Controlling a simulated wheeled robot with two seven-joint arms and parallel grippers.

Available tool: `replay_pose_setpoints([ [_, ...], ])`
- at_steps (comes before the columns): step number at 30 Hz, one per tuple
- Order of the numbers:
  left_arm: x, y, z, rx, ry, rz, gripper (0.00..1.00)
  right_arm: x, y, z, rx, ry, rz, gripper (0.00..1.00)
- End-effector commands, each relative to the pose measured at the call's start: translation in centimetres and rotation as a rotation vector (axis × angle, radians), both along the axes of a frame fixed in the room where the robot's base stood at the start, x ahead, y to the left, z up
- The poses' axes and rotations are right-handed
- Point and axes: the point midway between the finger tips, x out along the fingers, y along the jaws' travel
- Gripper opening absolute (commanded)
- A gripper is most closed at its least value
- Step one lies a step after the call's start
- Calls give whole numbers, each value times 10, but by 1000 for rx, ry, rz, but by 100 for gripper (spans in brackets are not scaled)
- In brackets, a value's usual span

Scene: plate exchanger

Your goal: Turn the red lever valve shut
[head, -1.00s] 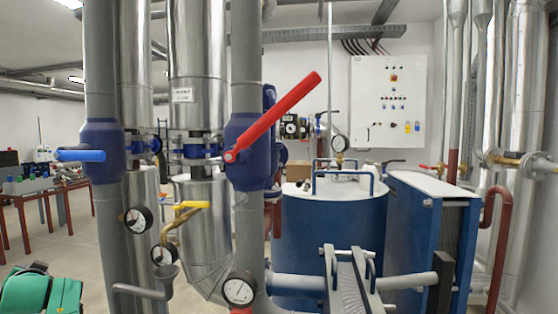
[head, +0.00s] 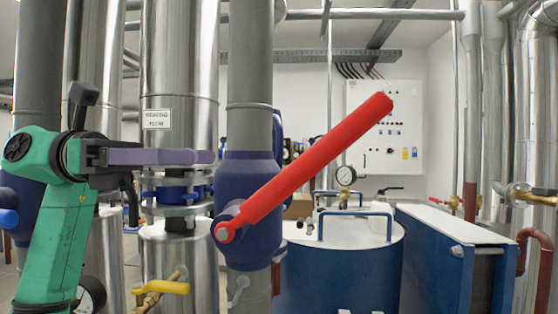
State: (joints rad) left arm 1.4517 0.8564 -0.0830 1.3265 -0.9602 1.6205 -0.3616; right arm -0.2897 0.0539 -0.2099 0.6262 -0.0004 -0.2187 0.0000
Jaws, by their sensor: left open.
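The red lever (head: 305,168) is mounted on a blue valve body (head: 250,200) on a grey vertical pipe. Its pivot is at the lower left and the handle slants up to the right. My left gripper (head: 205,157) comes in from the left on a green arm. Its purple-grey fingers point right and end just left of the blue valve body in the picture. My right gripper is not in view.
A shiny pipe labelled heating flow (head: 157,120) stands behind my left gripper. A yellow handle (head: 160,287) and a gauge are low left. A blue tank (head: 340,265) and blue plate exchanger (head: 440,265) stand at the right. Open space shows around the lever's upper end.

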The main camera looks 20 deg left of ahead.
Motion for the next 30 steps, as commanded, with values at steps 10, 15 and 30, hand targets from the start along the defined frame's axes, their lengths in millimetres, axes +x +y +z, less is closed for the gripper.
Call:
replay_pose_setpoints([
  [10,18,-78,6,-3,-3,-8,51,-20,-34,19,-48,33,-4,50],
  [15,28,-117,7,-6,-3,-7,51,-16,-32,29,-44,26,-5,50],
  [30,34,-137,4,-8,-3,-3,21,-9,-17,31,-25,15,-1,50],
])
